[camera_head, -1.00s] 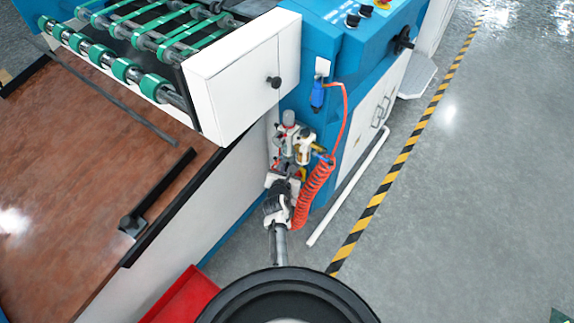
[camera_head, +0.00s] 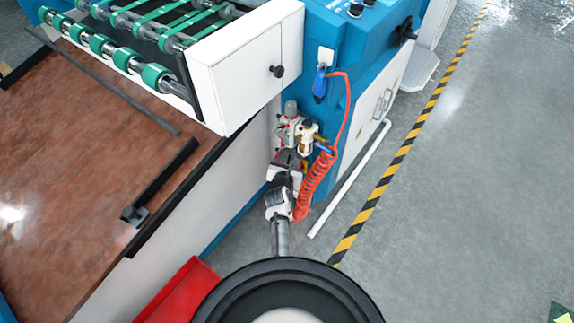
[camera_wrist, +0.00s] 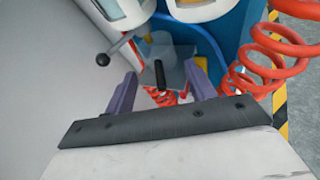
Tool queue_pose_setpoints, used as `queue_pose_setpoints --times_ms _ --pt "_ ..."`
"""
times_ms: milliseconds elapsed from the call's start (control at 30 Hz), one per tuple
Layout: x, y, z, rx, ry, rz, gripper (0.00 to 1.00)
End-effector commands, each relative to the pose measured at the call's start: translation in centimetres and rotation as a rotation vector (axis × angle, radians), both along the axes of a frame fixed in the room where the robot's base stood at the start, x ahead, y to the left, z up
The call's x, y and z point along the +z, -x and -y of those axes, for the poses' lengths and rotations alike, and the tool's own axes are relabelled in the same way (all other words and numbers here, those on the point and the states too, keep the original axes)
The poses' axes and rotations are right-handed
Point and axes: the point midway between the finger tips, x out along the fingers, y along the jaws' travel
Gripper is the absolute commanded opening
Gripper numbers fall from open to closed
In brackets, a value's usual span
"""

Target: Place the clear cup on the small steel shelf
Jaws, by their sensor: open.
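In the wrist view, a see-through shape that looks like the clear cup (camera_wrist: 161,45) stands upright over a small grey plate, which looks like the steel shelf (camera_wrist: 173,76). Its base is faint, so I cannot tell whether it touches the plate. My gripper (camera_wrist: 160,70) is open, with its two purple fingers apart on the near side of the cup and nothing held between them. A black bar lies in the gap in the picture. In the head view my gripper is small at the machine's corner, and the cup and shelf cannot be made out there.
A coiled red hose (camera_head: 316,187) hangs close to the right of my gripper; it also shows in the wrist view (camera_wrist: 270,55). White air fittings (camera_head: 290,130) sit just beyond. The white machine panel (camera_head: 245,75) is close on the left. Floor at right is open.

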Motion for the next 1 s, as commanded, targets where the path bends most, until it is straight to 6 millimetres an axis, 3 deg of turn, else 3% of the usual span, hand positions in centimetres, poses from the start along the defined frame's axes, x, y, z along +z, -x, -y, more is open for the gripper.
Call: queue_pose_setpoints --times_ms 167,600,800,1000 --pt "0.5 1.5 -0.1 0.002 0.004 -0.002 0.55" --pt "3.6 8.9 -1.2 0.002 0.001 -0.001 0.55" --pt "4.4 10.6 -1.5 0.002 0.001 0.000 0.55" --pt "4.5 11.0 -1.5 0.000 0.000 0.000 0.55"
